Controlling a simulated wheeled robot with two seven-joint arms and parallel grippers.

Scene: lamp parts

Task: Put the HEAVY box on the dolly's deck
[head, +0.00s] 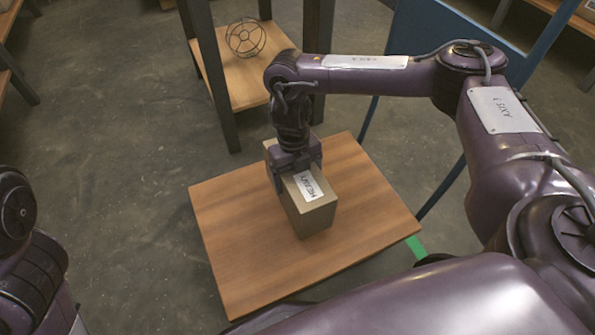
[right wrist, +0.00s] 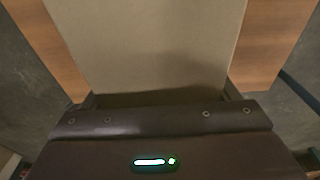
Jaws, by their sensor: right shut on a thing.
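The HEAVY box (head: 312,212) is a tan box with a white label reading "HEAVY" on its top. It is over the middle of the dolly's wooden deck (head: 235,265) in the head view; I cannot tell whether it touches the deck. My right gripper (head: 294,170) is shut on the box at its far end, from above. In the right wrist view the box (right wrist: 150,45) fills the space in front of the gripper, with deck wood on both sides. The dolly's wheels are mostly hidden. My left gripper is not in view; only part of my left arm shows at the left edge.
A dark-legged shelf (head: 232,75) with a wire cage (head: 245,37) on it stands behind the deck. A blue panel frame (head: 440,30) stands at the back right. A green strip (head: 416,247) lies by the deck's right corner. The concrete floor left of the deck is clear.

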